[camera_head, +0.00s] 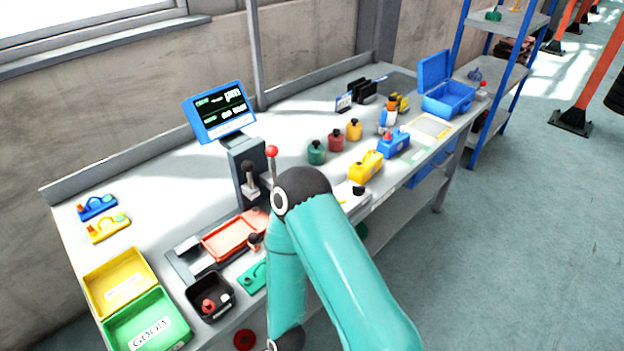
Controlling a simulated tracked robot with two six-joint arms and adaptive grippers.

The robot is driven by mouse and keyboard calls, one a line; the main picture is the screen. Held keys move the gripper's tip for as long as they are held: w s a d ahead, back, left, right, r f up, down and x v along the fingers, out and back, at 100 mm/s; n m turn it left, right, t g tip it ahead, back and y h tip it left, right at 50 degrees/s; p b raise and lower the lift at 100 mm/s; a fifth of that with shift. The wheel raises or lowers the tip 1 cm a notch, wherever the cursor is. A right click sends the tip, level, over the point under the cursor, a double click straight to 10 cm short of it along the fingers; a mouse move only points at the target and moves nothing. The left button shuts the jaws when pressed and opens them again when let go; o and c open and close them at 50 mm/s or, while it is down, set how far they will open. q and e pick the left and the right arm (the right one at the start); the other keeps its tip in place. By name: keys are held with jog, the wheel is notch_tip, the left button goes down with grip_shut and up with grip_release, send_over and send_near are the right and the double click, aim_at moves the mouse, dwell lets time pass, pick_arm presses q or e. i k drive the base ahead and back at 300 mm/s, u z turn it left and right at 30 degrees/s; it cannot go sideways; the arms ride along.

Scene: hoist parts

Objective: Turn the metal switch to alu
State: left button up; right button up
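I cannot make out for certain which part is the metal switch, and no "alu" label is readable. A blue-framed display (219,112) with light text stands on a dark grey test stand (246,160) on the bench. A lever with a red ball (271,151) rises beside the stand. A small dark-topped knob (255,240) sits by the red tray (228,236) in front of the stand. One of my teal arms bends over the bench front and hides part of the area right of the stand. Neither gripper shows.
Yellow (121,283) and green (148,322) bins and a black box (210,297) fill the bench's near left end. Green, red and yellow knobbed parts (336,140) stand behind my arm. An open blue case (447,98) is at the far end.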

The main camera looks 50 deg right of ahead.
aim_at(358, 190)
jog(key=u, duration=0.4)
jog(key=k, duration=1.85)
jog(key=z, duration=0.75)
jog(key=i, duration=1)
jog(key=u, duration=0.1)
